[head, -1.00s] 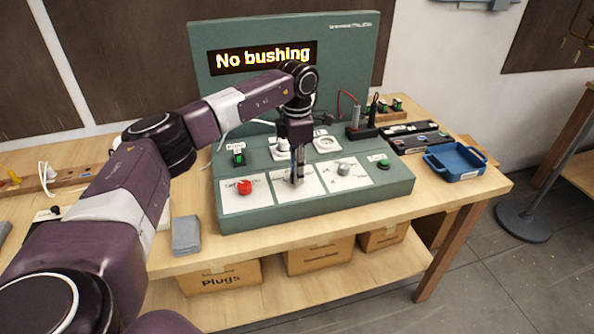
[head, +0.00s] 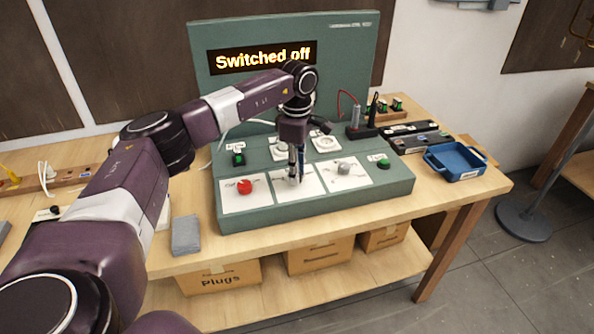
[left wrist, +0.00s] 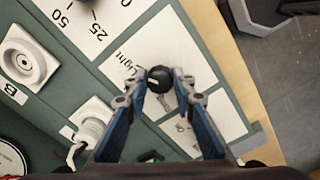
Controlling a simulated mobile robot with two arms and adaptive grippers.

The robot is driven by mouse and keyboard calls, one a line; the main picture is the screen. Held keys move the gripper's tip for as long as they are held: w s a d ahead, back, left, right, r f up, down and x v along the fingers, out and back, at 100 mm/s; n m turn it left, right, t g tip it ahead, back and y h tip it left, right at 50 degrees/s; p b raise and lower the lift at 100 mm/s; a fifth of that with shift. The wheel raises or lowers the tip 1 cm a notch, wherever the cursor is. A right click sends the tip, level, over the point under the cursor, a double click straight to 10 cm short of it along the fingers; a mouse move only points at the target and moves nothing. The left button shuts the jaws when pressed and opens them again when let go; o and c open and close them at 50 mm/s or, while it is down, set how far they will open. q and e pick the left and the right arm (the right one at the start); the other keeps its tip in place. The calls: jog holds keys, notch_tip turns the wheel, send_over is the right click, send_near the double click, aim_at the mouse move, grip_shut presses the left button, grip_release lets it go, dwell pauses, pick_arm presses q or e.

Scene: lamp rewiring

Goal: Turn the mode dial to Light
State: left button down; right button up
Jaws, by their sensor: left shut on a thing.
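The black mode dial (left wrist: 160,79) sits on a white card (left wrist: 174,50) in the left wrist view, with the printed word "Light" at the card's left. A small pale mark shows on the dial, but I cannot tell which word it points to. My left gripper (left wrist: 160,82) is shut on the dial, a fingertip at each side. In the head view the left gripper (head: 295,180) points down on the panel's middle card and hides the dial. The display (head: 262,57) reads "Switched off". My right gripper is not in view.
The green panel (head: 400,190) also bears a red knob (head: 245,186), a grey knob (head: 344,166), a green button (head: 383,164) and white sockets (head: 326,143). A blue tray (head: 455,161) stands to the right. A grey block (head: 186,235) lies left of the panel.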

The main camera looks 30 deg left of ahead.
pick_arm(q)
jog(key=shift+r, duration=0.1)
jog(key=c, duration=1.6)
grip_release()
notch_tip(320, 180, up, 12)
jog(key=shift+f, duration=0.1)
